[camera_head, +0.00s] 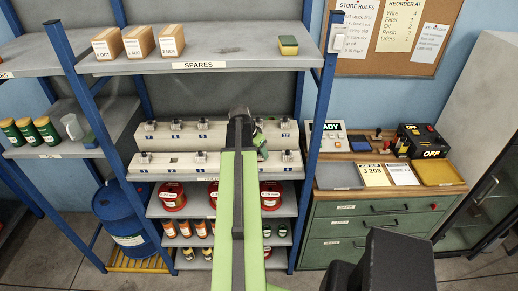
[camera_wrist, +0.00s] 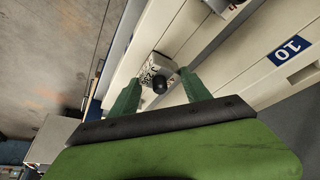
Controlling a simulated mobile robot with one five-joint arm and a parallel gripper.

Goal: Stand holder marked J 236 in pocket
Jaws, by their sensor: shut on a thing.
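My gripper (camera_wrist: 160,82) is shut on a small holder (camera_wrist: 155,66) in the wrist view. The holder has a pale label with dark print, which looks like J 23 and a further digit, and a dark round knob facing the camera. It lies tilted in the picture, between the two green fingers. In the head view my gripper (camera_head: 261,140) is at the right part of the upper pale rail (camera_head: 222,134), and my arm hides much of it. A pocket number plate 10 (camera_wrist: 290,50) shows on a rail right of the holder in the wrist view.
Several other holders stand on the upper rail and the lower rail (camera_head: 225,160). A blue shelf post (camera_head: 318,130) is close to the right. A drawer bench with a card J 203 (camera_head: 375,174) stands at right.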

